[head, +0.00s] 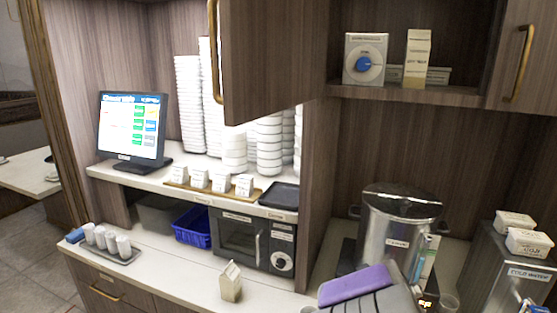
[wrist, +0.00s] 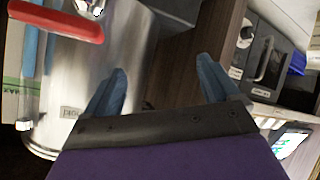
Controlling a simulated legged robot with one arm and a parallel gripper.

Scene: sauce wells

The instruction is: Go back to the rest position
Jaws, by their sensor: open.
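My gripper (wrist: 165,78) shows in the wrist view with its two blue-grey fingers spread apart and nothing between them. The fingers are in front of a large metal pot (wrist: 70,85) on the left and a wood panel in the middle; whether they touch either I cannot tell. In the head view a purple part of my arm is at the bottom, in front of the counter near the pot (head: 390,237). The fingertips cannot be made out there.
A carton (head: 231,282) stands on the counter near a black microwave (head: 240,237) and a blue basket (head: 193,227). An open cupboard door (head: 272,60) hangs above. A cold water dispenser (head: 515,275) is at the right.

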